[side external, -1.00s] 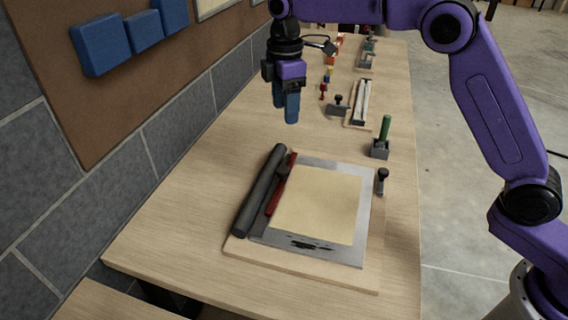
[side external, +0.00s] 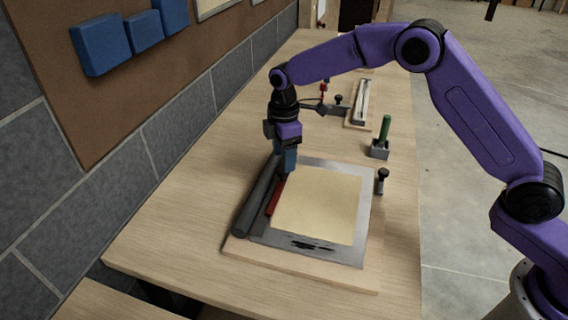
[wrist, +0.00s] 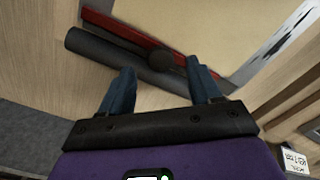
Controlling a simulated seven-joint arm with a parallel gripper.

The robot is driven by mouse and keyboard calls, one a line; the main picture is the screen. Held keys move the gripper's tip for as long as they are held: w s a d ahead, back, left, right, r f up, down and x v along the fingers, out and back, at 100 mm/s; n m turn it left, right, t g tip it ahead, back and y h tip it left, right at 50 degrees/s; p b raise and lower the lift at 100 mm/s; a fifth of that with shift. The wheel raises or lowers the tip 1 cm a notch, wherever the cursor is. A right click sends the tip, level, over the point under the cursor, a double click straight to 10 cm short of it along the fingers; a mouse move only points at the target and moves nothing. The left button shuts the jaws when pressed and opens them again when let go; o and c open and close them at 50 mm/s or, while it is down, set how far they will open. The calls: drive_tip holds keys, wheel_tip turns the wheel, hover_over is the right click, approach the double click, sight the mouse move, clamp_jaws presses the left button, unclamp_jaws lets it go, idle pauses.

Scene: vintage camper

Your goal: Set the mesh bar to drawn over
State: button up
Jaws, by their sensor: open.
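The red bar (side external: 275,199), which I take to be the mesh bar, lies along the left side of a grey frame (side external: 312,163) around a cream panel (side external: 317,205). In the wrist view the red bar (wrist: 128,30) runs along the panel's edge, and a dark round knob (wrist: 160,61) stands beside it. My gripper (side external: 287,168) is low over the far end of the bar. In the wrist view its blue fingers (wrist: 160,75) are open, with the knob ahead between their tips. I cannot tell whether either finger touches the knob.
A dark grey roller (side external: 255,200) lies left of the bar, close to my fingers. A black-topped clamp (side external: 382,180) and a green-handled tool (side external: 382,138) stand on the right. The wall is at the left; the table's front right is clear.

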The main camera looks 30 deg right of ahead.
drive_tip(key=shift+f, duration=1.8)
clamp_jaws()
drive_tip(key=shift+s+d, duration=0.1)
drive_tip(key=s+d, duration=1.5)
drive_tip(key=shift+s+d, duration=0.25)
unclamp_jaws()
